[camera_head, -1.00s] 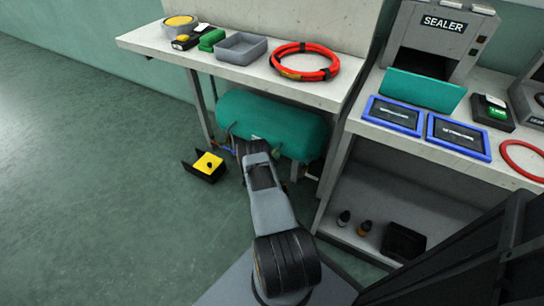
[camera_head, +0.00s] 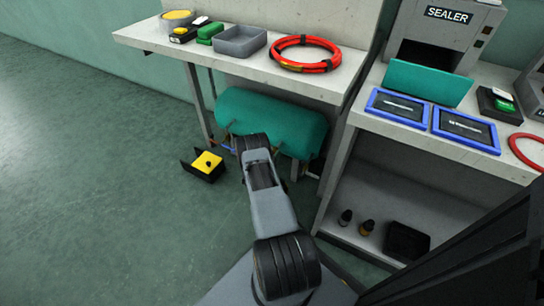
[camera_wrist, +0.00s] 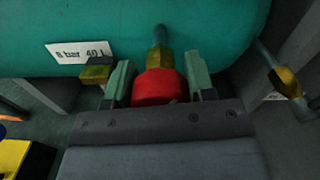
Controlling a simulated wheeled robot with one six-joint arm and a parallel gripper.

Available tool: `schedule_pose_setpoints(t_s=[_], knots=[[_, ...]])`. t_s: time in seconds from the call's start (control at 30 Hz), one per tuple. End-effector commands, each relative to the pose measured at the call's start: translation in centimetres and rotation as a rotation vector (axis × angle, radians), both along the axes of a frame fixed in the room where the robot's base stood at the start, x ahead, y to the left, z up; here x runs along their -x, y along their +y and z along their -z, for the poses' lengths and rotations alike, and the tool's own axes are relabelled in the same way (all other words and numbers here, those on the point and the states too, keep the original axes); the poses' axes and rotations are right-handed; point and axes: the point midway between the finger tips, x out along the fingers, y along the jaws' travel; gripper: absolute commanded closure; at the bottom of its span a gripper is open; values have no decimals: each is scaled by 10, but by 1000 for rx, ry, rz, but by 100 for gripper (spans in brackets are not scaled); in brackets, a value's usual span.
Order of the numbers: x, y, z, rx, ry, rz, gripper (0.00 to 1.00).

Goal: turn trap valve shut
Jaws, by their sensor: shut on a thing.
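In the wrist view, a red round valve part (camera_wrist: 158,88) hangs on a brass fitting (camera_wrist: 159,60) under the green tank (camera_wrist: 215,25). My gripper (camera_wrist: 160,78) has one greenish jaw on each side of the red part and is shut on it. The lower face of the red part is partly hidden by the gripper body. In the head view, my arm reaches to the green tank (camera_head: 285,118) below the bench, and my gripper and the valve are hidden there.
Brass fittings sit left (camera_wrist: 97,72) and right (camera_wrist: 286,82) of the jaws. A yellow-topped black pedal-like box (camera_head: 206,164) stands on the floor left of the tank. The bench (camera_head: 150,38) overhangs the tank. The floor at left is clear.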

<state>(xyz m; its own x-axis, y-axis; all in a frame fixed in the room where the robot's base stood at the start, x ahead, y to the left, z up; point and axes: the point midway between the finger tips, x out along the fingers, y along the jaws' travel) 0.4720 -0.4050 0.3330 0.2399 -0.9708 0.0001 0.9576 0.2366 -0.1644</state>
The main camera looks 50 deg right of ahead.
Motion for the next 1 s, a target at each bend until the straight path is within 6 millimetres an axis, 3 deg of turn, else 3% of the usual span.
schedule_pose_setpoints(t_s=[1.0], knots=[[3,-1,2,-216,-875,0,74]])
